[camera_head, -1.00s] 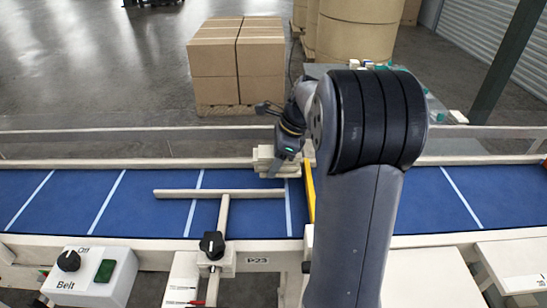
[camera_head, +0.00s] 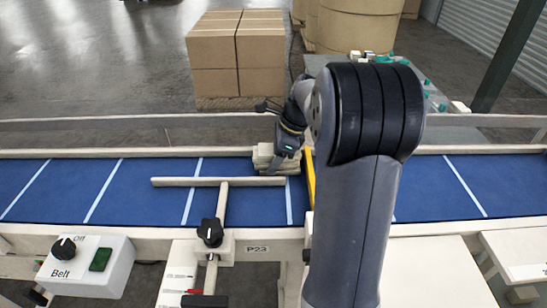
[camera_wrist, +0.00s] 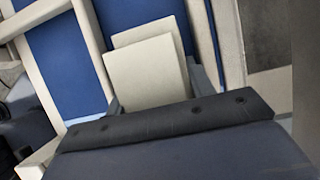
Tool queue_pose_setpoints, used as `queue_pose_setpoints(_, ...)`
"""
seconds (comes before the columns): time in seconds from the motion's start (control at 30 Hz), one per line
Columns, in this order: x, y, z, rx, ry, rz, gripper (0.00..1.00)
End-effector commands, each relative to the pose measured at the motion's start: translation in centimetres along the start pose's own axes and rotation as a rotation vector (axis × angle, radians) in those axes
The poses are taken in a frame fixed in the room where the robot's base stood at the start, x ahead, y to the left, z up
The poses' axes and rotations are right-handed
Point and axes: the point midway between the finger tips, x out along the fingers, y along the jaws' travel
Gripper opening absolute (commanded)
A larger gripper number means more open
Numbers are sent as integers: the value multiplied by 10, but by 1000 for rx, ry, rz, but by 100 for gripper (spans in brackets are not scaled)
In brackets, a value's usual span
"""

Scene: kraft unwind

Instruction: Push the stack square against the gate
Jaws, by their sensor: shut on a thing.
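The stack (camera_head: 263,158) is a small pile of cream slabs on the blue belt, near its far rail. Its layers look slightly uneven. In the wrist view, two pale slabs (camera_wrist: 148,70) show, one offset from the other. My gripper (camera_head: 284,156) is at the stack's right side and shut on it, with grey finger parts on either side of the slabs in the wrist view. The gate (camera_head: 310,181) is a yellow bar across the belt just right of the stack, partly hidden by my arm. Whether stack and gate touch is hidden.
A cream guide bar (camera_head: 217,182) lies along the belt (camera_head: 140,196), nearer me than the stack, on a post with a black knob (camera_head: 210,232). A belt switch box (camera_head: 85,262) stands at front left. The belt left of the stack is clear.

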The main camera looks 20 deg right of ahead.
Motion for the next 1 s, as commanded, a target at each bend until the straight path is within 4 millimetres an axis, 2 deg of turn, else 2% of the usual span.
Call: queue_pose_setpoints(1.0,-6,0,-12,1,0,-1,24)
